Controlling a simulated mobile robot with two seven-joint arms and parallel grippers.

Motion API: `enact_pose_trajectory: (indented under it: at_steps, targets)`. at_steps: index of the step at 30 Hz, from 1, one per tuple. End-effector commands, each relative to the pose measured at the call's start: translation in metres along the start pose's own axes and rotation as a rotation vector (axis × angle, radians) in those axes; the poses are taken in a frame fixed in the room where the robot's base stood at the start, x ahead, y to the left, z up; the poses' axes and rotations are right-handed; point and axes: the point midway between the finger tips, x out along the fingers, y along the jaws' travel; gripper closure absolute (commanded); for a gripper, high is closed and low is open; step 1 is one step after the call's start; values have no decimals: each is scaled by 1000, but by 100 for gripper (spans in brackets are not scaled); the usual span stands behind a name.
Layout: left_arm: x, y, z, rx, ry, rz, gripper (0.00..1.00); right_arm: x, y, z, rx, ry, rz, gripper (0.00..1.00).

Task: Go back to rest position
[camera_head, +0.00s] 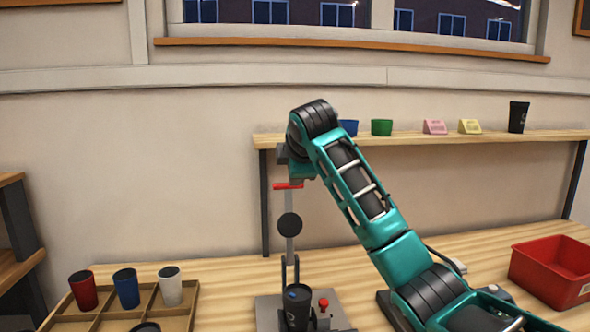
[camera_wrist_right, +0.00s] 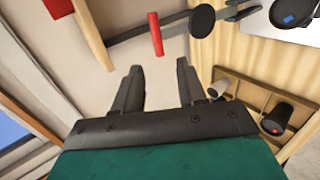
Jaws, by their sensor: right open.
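My right arm reaches in from the right in the head view, and its gripper is mostly hidden behind the wrist. In the right wrist view my right gripper (camera_wrist_right: 156,82) is open, with nothing between its fingers. The red handle (camera_wrist_right: 155,34) of the laser marker lies just beyond the fingertips, apart from them. In the head view the red handle (camera_head: 287,186) shows just below the wrist. The laser marker (camera_head: 289,225) has an upright post with a black disc, and a dark cup (camera_head: 297,308) stands at its base. My left gripper is not in view.
A wooden divided tray (camera_head: 103,318) holds red, blue and white cups at the left. A red bin (camera_head: 550,272) stands at the right. A shelf (camera_head: 480,138) behind carries containers, small blocks and a black cup. A red button (camera_head: 323,303) sits on the machine's base.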

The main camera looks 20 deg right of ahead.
Motion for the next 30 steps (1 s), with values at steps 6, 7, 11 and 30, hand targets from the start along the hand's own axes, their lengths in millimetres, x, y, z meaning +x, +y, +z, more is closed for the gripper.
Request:
enact_pose_trajectory:
  at_steps: [6, 7, 11, 30]
  targets:
    - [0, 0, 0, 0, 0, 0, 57, 0, 0, 0, 0, 0, 1, 59]
    - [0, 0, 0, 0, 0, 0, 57, 0, 0, 0, 0, 0, 1, 59]
    - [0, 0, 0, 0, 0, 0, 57, 0, 0, 0, 0, 1, 1, 59]
    - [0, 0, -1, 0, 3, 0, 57, 37, -277, -28, 401, 39, -290, 59]
